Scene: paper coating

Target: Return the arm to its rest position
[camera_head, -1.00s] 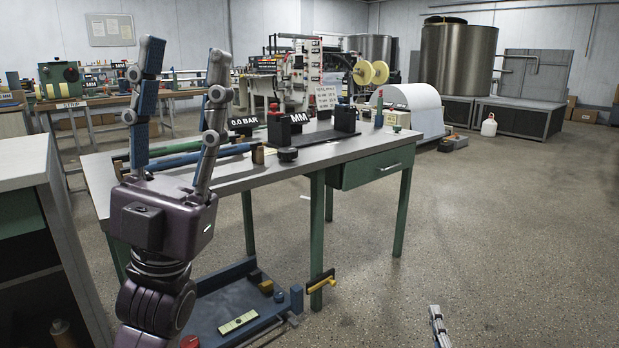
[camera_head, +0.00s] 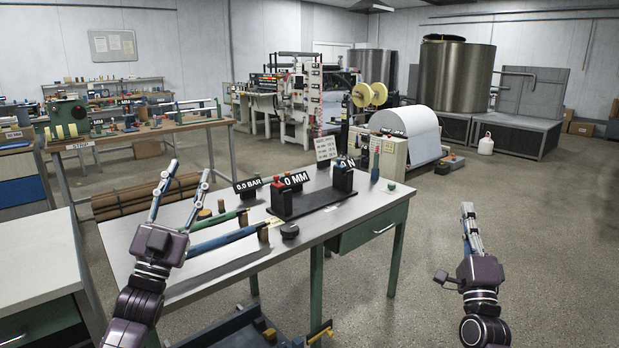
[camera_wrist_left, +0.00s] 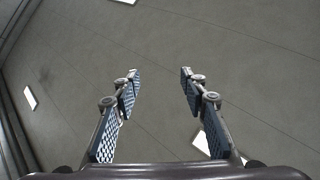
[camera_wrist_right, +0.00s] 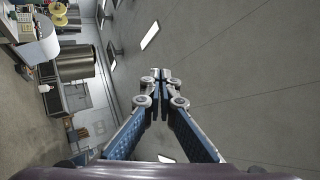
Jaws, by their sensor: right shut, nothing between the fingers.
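My left gripper (camera_head: 182,182) is raised at the left, in front of the steel-topped table, with its fingers pointing up. Its fingers stand apart with nothing between them in the left wrist view (camera_wrist_left: 158,80). My right gripper (camera_head: 468,212) is upright at the right, over open floor and clear of the table. Its fingertips meet in the right wrist view (camera_wrist_right: 160,76) and hold nothing. Both wrist cameras look up at the ceiling.
The table (camera_head: 350,222) with green legs carries a black fixture (camera_head: 312,200), blue and green rods and number signs. A grey bench (camera_head: 40,262) stands at the near left. A large white roll (camera_head: 410,128) stands behind. Floor (camera_head: 560,230) at the right is clear.

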